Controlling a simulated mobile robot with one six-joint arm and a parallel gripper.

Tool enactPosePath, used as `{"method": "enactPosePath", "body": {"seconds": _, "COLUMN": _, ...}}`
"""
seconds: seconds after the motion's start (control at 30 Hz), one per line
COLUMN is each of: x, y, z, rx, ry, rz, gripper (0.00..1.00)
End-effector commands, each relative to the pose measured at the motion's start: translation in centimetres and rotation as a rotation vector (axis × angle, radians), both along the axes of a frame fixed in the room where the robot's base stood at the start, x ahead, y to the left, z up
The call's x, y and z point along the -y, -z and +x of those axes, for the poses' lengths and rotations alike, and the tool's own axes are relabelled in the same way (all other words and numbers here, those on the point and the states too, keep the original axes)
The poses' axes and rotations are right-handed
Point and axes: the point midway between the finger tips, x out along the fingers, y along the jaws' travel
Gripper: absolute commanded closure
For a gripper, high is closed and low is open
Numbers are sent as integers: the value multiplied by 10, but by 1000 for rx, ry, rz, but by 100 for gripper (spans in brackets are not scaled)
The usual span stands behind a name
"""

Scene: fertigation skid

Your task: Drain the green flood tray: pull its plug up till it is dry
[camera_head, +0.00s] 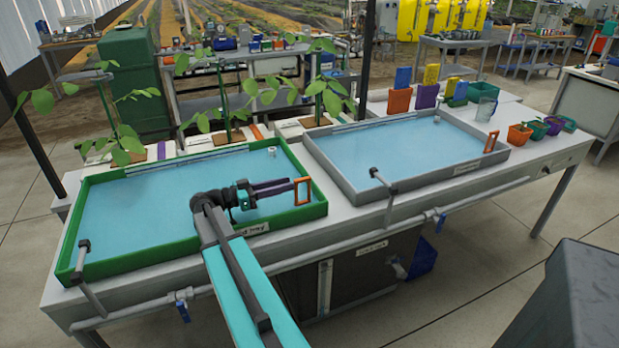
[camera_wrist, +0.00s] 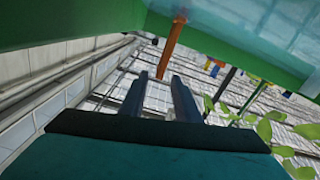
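The green flood tray (camera_head: 190,246) stands at the left of the bench, with blue water across its floor. An orange loop handle (camera_head: 308,190) stands upright at its right end; its lower fitting is hidden. A small white fitting (camera_head: 272,151) sits in the far right corner; I cannot tell which belongs to the plug. My gripper (camera_head: 291,185) lies level over the tray, pointing right, its tips close beside the orange handle. In the wrist view my gripper (camera_wrist: 160,76) is open, with an orange bar (camera_wrist: 172,48) just past its fingertips. Contact cannot be told.
A grey tray (camera_head: 400,186) with water and its own orange handle (camera_head: 491,142) stands to the right. Bent pipes (camera_head: 388,195) rise at the trays' front left corners.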

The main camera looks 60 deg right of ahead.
Motion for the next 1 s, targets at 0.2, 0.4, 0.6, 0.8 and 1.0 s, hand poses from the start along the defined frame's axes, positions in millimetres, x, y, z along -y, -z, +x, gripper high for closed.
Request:
{"method": "enactPosePath", "body": {"seconds": 0.2, "x": 26, "y": -1, "z": -20, "rx": 0, "ry": 3, "rz": 0, "gripper": 71}}
{"method": "enactPosePath", "body": {"seconds": 0.4, "x": 48, "y": -1, "z": -36, "rx": -1, "ry": 1, "rz": -1, "gripper": 71}}
{"method": "enactPosePath", "body": {"seconds": 0.6, "x": 67, "y": -1, "z": -49, "rx": -1, "ry": 0, "rz": -1, "gripper": 71}}
{"method": "enactPosePath", "body": {"seconds": 0.8, "x": 76, "y": 0, "z": -56, "rx": 0, "ry": -1, "rz": -1, "gripper": 71}}
{"method": "enactPosePath", "body": {"seconds": 1.0, "x": 77, "y": 0, "z": -57, "rx": 0, "ry": -2, "rz": 0, "gripper": 71}}
